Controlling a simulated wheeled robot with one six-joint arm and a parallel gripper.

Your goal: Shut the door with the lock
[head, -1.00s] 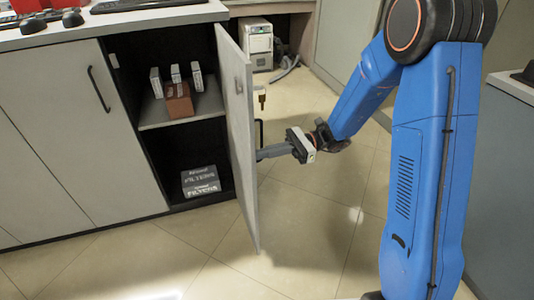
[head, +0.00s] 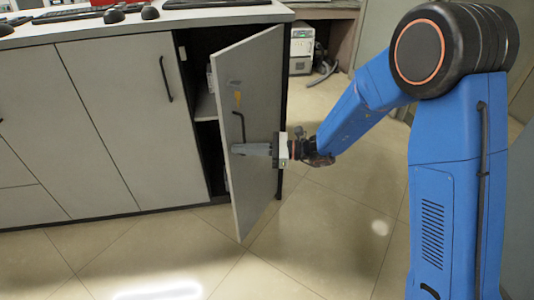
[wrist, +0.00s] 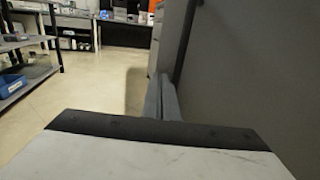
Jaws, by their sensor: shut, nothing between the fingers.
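The light grey cabinet door (head: 255,90) stands partly open in the head view, hinged at its right side, its free left edge out over the floor. Its outer face shows a black bar handle (head: 241,125). Above the handle is a small dark fitting with a yellow piece (head: 237,98), probably the lock; its details are too small to tell. My gripper (head: 236,149) is shut and empty, across the outer face just below the handle. In the wrist view its fingers (wrist: 162,97) lie along the door face (wrist: 250,80); whether they touch it is unclear.
The cabinet's dark opening (head: 200,75) shows left of the door, its contents mostly hidden. A closed cabinet front (head: 115,110) lies farther left, under a white worktop (head: 160,22). A shelf rack (wrist: 30,60) stands left in the wrist view. The tiled floor (head: 320,240) is clear.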

